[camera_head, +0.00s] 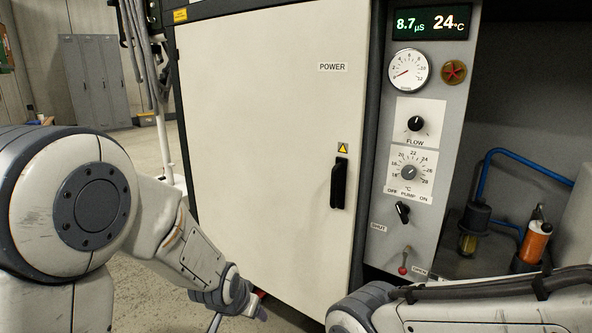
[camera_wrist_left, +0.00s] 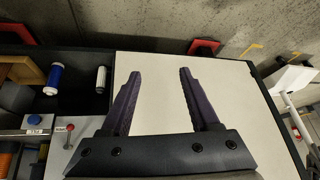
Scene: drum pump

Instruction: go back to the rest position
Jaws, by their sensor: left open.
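My left arm comes in from the left of the head view, its gripper (camera_head: 240,300) low in front of the cabinet door. In the left wrist view the gripper's two dark fingers (camera_wrist_left: 161,74) are spread apart with nothing between them, in front of the pale door (camera_wrist_left: 160,95). The cabinet door (camera_head: 265,150), marked POWER, looks shut, and its black handle (camera_head: 339,183) is apart from the gripper. Part of my right arm shows at the lower right of the head view; its gripper is not visible.
The control panel (camera_head: 412,228) right of the door has a gauge (camera_head: 408,72), knobs, a pump switch (camera_head: 403,212) and a red-tipped lever (camera_head: 404,262). A blue pipe (camera_head: 525,160) and an orange canister (camera_head: 534,242) stand in the right bay. Grey lockers (camera_head: 95,80) stand far behind, left.

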